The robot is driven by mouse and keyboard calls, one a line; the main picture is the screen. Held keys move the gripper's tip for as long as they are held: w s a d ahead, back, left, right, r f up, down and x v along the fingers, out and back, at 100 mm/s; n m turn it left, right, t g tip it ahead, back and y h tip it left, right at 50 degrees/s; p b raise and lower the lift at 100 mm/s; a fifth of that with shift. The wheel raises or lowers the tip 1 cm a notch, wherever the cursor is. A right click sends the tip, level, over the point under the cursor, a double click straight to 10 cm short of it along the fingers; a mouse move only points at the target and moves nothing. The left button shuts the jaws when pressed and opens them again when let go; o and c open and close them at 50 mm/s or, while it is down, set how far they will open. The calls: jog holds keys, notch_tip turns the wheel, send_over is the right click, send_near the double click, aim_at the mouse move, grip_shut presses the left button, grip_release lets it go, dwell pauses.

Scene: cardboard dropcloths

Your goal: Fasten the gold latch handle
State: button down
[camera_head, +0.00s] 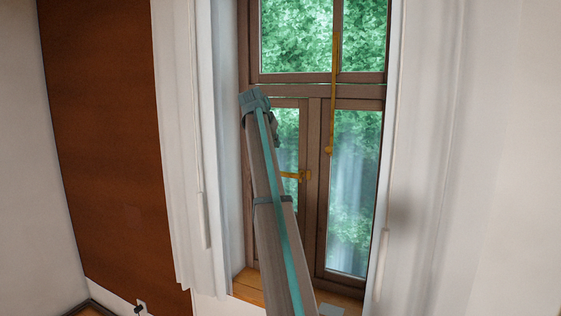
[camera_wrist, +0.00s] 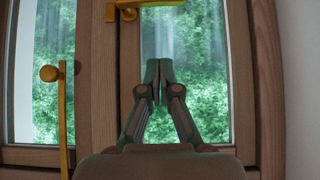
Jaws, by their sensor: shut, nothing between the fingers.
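The gold latch handle (camera_head: 297,176) sits on the window's middle frame at the left lower sash, and its bar lies roughly level. In the wrist view the handle (camera_wrist: 128,8) shows at the top edge, partly cut off. My gripper (camera_wrist: 158,78) is shut and empty, with its fingers together in front of the glass and apart from the handle. The wrist picture appears upside down against the head view, so the gripper is higher than the handle. In the head view my arm mostly hides the gripper.
A long gold rod with a knob (camera_head: 333,100) runs vertically on the window, right of the handle; it also shows in the wrist view (camera_wrist: 63,120). White curtains (camera_head: 187,140) hang on both sides. A wooden sill (camera_head: 249,288) lies below.

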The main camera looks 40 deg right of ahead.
jog(key=p, duration=0.4)
send_over(290, 173)
jog(key=w+a, duration=0.2)
notch_tip(290, 173, down, 6)
jog(key=shift+w+d+f+p, duration=0.1)
jog(key=shift+f+p, duration=0.3)
jog(key=shift+f, duration=0.85)
jog(key=shift+w+d+f+p, duration=0.1)
jog(key=shift+f+p, duration=0.25)
jog(key=shift+f, duration=0.9)
